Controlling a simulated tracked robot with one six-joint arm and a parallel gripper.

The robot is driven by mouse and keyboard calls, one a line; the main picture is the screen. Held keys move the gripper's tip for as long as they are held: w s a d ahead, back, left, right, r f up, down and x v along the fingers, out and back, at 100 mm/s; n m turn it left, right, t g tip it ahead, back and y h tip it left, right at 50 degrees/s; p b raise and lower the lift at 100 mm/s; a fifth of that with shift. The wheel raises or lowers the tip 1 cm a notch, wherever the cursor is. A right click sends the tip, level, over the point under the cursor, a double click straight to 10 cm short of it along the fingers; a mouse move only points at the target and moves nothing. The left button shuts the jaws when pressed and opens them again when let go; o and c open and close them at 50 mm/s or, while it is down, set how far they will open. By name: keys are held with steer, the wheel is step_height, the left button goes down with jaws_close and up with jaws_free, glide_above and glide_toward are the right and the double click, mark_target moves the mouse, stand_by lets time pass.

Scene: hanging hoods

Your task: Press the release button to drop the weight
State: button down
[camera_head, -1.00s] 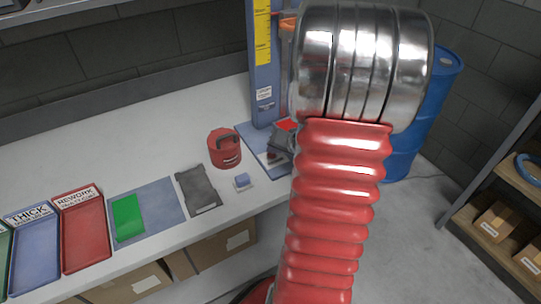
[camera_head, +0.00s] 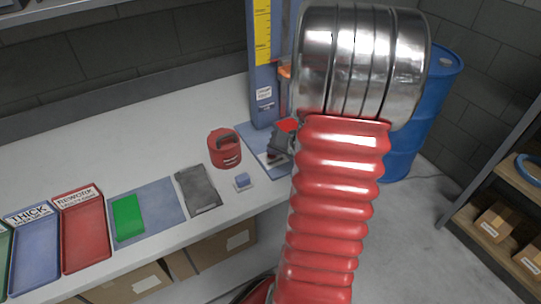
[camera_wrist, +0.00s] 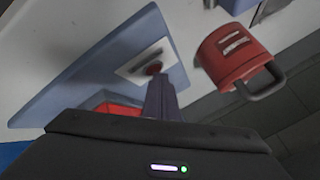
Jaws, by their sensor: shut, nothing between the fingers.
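The red button (camera_wrist: 153,68) sits on a white plate on a blue base in the wrist view. My gripper (camera_wrist: 159,80) is shut and empty, its tips at the button; whether they touch it cannot be told. In the head view my gripper (camera_head: 281,140) shows as a dark shape at the foot of the blue column (camera_head: 264,85), partly hidden by my arm. An orange part (camera_head: 286,72), possibly the drop weight, shows beside the column, mostly behind my arm.
A grey sheet (camera_head: 198,188), a green plate (camera_head: 128,217) and a red tray (camera_head: 83,230) lie farther left. A blue drum (camera_head: 430,90) stands right.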

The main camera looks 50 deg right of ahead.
stand_by(0.4)
steer(key=shift+r, duration=0.75)
step_height(320, 180, up, 5)
stand_by(0.7)
stand_by(0.8)
